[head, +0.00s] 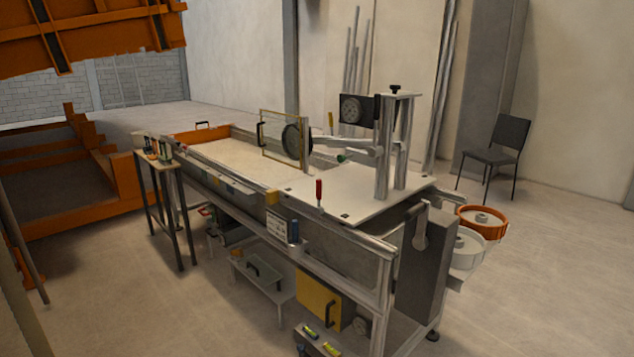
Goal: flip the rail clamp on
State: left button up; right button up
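A small clamp-like lever with a red grip (319,188) stands upright at the near rail of the sandbed, by the front edge of the white plate (365,188). It may be the rail clamp; a second small red grip (331,118) shows at the far side, partly behind other parts. Whether either clamp is on or off is too small to tell. The sandbed (240,165) is filled with pale sand. Neither of my grippers is in view.
A framed clear panel (283,140) with a dark disc stands across the bed. A metal post frame (403,145) rises from the plate. A small side table (155,160) with tools stands left. The floor in front is open. A chair (497,150) stands at the back right.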

aim_at(319, 196)
jog(key=i+j, duration=0.15)
jog(key=i, duration=0.4)
jog(key=i+j+z, duration=0.25)
jog(key=i+j, duration=0.2)
jog(key=j, duration=0.2)
jog(key=i+j+z, duration=0.15)
jog(key=j, duration=0.2)
jog(key=i+j+z, duration=0.1)
jog(key=i+j, duration=0.15)
jog(key=i+j+z, duration=0.15)
jog(key=j, duration=0.35)
jog(key=i+j+z, duration=0.1)
jog(key=j, duration=0.3)
jog(key=i+j+z, duration=0.15)
jog(key=j, duration=0.25)
jog(key=i+j+z, duration=0.1)
jog(key=j, duration=0.35)
jog(key=i, duration=0.05)
